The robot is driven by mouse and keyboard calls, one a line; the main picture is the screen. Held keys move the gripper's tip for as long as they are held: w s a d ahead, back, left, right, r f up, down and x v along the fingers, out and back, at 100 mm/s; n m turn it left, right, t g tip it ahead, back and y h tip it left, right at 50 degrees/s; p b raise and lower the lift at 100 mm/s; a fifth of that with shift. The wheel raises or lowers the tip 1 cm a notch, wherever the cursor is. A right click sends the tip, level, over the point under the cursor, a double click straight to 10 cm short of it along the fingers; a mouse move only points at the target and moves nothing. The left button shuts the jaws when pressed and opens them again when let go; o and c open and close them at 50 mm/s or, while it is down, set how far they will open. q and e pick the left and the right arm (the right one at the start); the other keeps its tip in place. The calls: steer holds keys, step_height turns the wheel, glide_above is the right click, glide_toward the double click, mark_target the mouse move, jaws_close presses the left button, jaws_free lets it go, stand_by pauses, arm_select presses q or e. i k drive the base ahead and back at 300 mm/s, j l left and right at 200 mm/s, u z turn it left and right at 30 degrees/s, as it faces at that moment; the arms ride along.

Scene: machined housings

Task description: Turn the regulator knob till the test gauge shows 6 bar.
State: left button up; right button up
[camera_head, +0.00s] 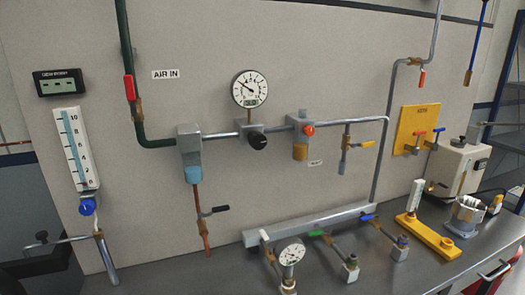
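A black regulator knob (257,141) sticks out from a grey regulator body (250,128) on the pipe run across the wall panel. A round white gauge (250,89) stands above it; its dark needle appears to point to the upper left. A second, smaller round gauge (291,254) stands upright on the bench at the lower middle, near a white-handled valve. Its dial is too small to read. No label shows which of the two is the test gauge. Neither of my grippers is in view, and nothing visible touches the knob.
A red-handled valve (129,88) is on the green pipe by the AIR IN label. A filter with a blue bowl (192,173) and an orange-knobbed unit (308,129) flank the regulator. A grey manifold (310,221) with several valves runs along the bench. Space before the knob is clear.

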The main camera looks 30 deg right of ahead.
mark_target(258, 141)
steer(key=i+z, duration=0.15)
steer(key=z, duration=0.2)
steer(key=i+z, duration=0.2)
steer(key=z, duration=0.15)
